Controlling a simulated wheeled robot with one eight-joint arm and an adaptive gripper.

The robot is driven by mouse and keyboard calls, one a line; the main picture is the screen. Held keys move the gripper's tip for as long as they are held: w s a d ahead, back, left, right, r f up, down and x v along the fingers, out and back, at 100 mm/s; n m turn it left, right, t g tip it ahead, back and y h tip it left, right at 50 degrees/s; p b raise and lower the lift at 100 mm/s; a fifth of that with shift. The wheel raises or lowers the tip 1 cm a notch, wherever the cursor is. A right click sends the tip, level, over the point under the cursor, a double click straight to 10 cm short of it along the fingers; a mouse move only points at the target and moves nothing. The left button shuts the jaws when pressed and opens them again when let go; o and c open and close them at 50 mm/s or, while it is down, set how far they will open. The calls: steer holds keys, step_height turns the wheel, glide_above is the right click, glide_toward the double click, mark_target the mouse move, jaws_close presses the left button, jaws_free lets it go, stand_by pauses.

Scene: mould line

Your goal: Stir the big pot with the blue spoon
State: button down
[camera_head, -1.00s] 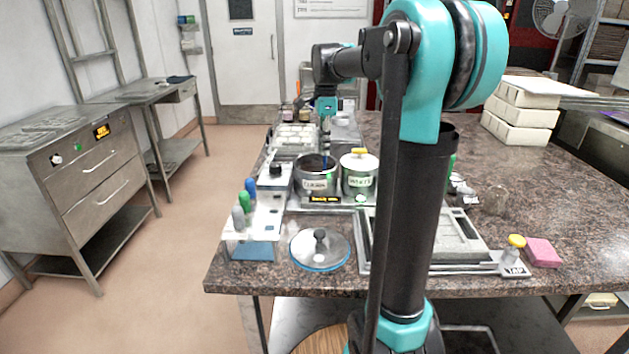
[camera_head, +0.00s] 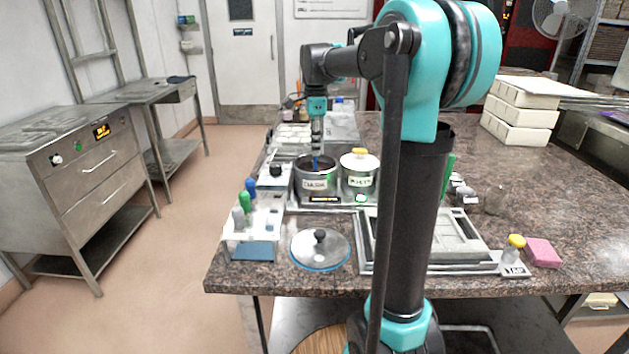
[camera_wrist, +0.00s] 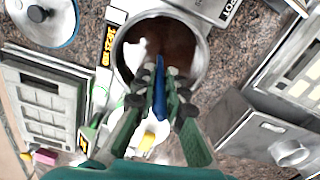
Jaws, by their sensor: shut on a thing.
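The big pot (camera_head: 316,184) is an open steel pot with a white label, standing on the counter-top unit. In the wrist view the pot (camera_wrist: 201,75) holds a dark brown content. The blue spoon (camera_head: 316,163) stands in the pot, its lower end hidden by the wall in the head view. My gripper (camera_head: 317,150) is above the pot, pointing down. In the wrist view my gripper (camera_wrist: 163,92) is shut on the blue spoon (camera_wrist: 159,88), whose far end reaches over the brown content. How deep the spoon sits I cannot tell.
A second pot (camera_head: 359,177) with a yellow-knobbed lid stands close on the right. A glass lid (camera_head: 320,249) lies in front. A rack (camera_head: 252,222) with blue, green and grey handles is at the left. A framed tray (camera_head: 440,238) and pink sponge (camera_head: 543,253) lie right.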

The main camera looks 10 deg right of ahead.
steer(key=shift+r, duration=0.1)
steer(key=shift+r, duration=4.15)
steer(key=shift+r, duration=2)
